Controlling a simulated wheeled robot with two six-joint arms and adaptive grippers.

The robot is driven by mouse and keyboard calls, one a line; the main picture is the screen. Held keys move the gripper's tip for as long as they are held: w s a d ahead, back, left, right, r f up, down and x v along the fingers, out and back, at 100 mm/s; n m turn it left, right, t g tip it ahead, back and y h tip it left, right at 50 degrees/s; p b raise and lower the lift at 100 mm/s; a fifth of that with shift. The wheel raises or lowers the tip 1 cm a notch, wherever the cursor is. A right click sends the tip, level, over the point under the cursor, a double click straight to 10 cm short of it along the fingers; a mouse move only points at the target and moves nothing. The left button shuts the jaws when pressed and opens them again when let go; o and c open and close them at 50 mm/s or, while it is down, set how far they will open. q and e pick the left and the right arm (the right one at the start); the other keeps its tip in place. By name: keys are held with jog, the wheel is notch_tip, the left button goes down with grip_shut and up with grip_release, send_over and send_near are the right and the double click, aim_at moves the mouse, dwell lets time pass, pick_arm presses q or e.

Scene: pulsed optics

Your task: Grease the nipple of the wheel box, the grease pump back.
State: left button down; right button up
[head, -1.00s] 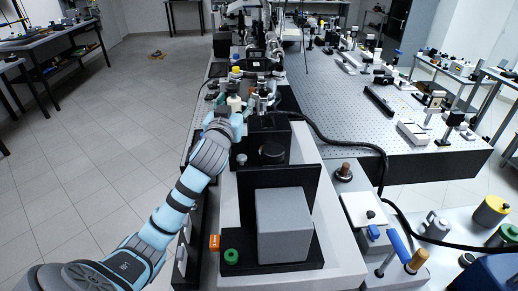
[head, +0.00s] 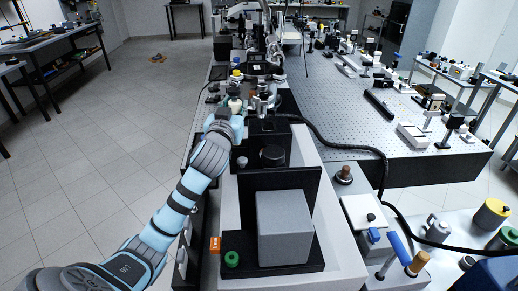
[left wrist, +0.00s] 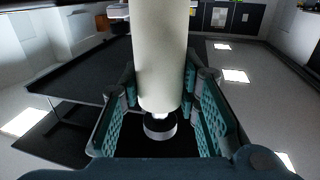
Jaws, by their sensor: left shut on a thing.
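My left gripper (head: 236,112) is at the far end of my left arm, over the left side of the bench. In the left wrist view the gripper (left wrist: 160,85) is shut on a cream cylinder (left wrist: 161,45), which looks like the grease pump. The cylinder stands along the fingers, with a pale tip and a dark round part with a light rim at its lower end. In the head view the cream cylinder (head: 235,102) shows just beyond the gripper. I cannot tell for sure which part is the wheel box or its nipple. My right gripper is not in view.
A black box (head: 268,133) with a dark hose stands right of the gripper. A grey block (head: 284,226) sits on a black plate in front. Small metal fittings (head: 263,100) crowd the bench beyond. A perforated table (head: 345,110) lies right; open floor lies left.

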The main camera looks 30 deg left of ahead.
aim_at(234, 89)
pick_arm(q)
jog(key=shift+r, duration=0.1)
notch_tip(234, 89, up, 7)
jog(key=p, duration=0.7)
jog(key=shift+f, duration=0.2)
jog(key=shift+f, duration=0.1)
